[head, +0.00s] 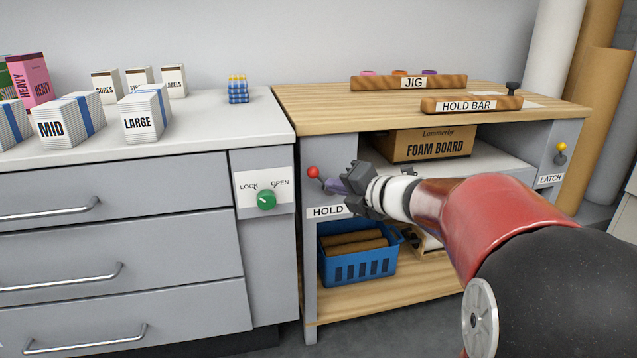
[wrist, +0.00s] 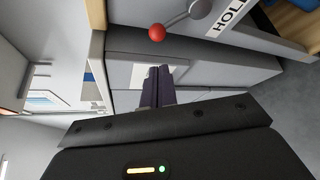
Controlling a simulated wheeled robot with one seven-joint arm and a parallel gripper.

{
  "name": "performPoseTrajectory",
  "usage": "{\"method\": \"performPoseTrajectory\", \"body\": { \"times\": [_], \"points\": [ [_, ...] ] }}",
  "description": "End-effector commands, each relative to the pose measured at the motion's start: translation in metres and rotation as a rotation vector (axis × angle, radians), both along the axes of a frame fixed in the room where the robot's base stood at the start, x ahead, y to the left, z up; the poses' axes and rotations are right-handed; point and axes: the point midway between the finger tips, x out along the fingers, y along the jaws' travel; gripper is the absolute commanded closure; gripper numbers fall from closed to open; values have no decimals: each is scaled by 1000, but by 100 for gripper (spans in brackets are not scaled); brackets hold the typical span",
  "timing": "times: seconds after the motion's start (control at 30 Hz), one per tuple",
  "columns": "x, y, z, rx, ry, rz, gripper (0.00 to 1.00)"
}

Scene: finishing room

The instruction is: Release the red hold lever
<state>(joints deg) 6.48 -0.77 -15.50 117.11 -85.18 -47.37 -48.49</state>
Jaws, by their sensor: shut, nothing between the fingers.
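The red hold lever has a red ball knob (head: 313,172) on a grey rod, on the bench's left front post above the HOLD label (head: 327,211). In the wrist view the knob (wrist: 157,32) shows at the top, its rod running to a grey round pivot (wrist: 200,8) up and to the right. My gripper (head: 328,185) is at the lever, just right of and below the knob in the head view, and partly hides the rod. Its fingers (wrist: 157,72) are together and empty. The knob appears apart from the fingertips; contact with the rod cannot be told.
A drawer cabinet with a green LOCK/OPEN knob (head: 266,200) stands left of the post. Right of it, a blue basket (head: 358,268) sits on the bench's lower shelf and a foam board box (head: 431,146) above. A yellow-knobbed LATCH lever (head: 561,150) is on the right post.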

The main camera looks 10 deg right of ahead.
Motion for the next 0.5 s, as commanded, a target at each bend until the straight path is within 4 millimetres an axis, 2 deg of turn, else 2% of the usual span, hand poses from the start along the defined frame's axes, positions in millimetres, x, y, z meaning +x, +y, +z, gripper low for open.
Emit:
{"method": "performPoseTrajectory", "body": {
  "times": [0.5],
  "points": [
    [72,37,-22,0,2,1,100]
  ]
}}
